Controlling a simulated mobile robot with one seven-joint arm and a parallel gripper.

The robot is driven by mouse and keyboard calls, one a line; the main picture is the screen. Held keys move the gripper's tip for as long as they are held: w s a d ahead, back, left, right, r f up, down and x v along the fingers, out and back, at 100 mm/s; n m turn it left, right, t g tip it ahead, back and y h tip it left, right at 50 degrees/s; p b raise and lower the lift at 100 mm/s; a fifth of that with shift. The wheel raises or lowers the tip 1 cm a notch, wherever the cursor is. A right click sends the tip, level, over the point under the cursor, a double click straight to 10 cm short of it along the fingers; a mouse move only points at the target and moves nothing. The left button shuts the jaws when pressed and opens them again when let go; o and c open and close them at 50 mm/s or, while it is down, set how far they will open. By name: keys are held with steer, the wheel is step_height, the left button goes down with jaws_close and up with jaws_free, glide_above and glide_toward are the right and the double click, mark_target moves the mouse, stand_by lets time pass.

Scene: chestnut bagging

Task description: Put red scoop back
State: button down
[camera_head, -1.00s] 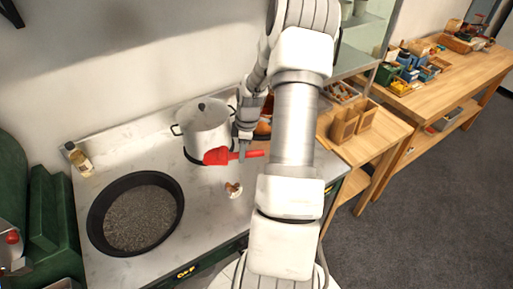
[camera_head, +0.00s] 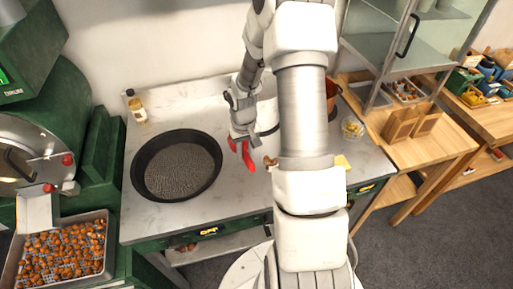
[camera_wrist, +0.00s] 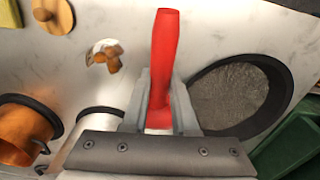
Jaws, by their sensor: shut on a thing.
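The red scoop (camera_wrist: 164,50) is between the two fingers of my gripper (camera_wrist: 160,112) in the wrist view, with its red handle pointing away from the fingers. In the head view the red scoop (camera_head: 247,158) hangs below my gripper (camera_head: 241,138), over the metal counter just right of the black round pan. My gripper is shut on it. The scoop's bowl is hidden in the wrist view by the gripper body. I cannot tell whether the scoop touches the counter.
The black pan (camera_head: 139,182) holds dark grains. A small bottle (camera_head: 137,108) stands at the back left. A tray of chestnuts (camera_head: 104,250) is at lower left. A copper pot (camera_wrist: 12,150) and a small white-and-brown item (camera_wrist: 106,54) lie nearby.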

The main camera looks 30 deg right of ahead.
steer(key=shift+s+a+f+m, duration=0.1)
steer(key=shift+a+f+m, duration=0.15)
steer(key=shift+a+m, duration=0.2)
step_height(320, 180, down, 9)
steer(key=b, duration=0.6)
steer(key=shift+r+b, duration=0.1)
steer(key=shift+b, duration=0.2)
steer(key=shift+f+b, duration=0.45)
steer(key=shift+f, duration=0.05)
steer(key=c, duration=0.6)
jaws_free()
steer(key=shift+r, duration=0.1)
step_height(320, 180, up, 17)
steer(key=shift+a+r, duration=0.1)
steer(key=shift+r, duration=0.05)
steer(key=shift+r, duration=0.1)
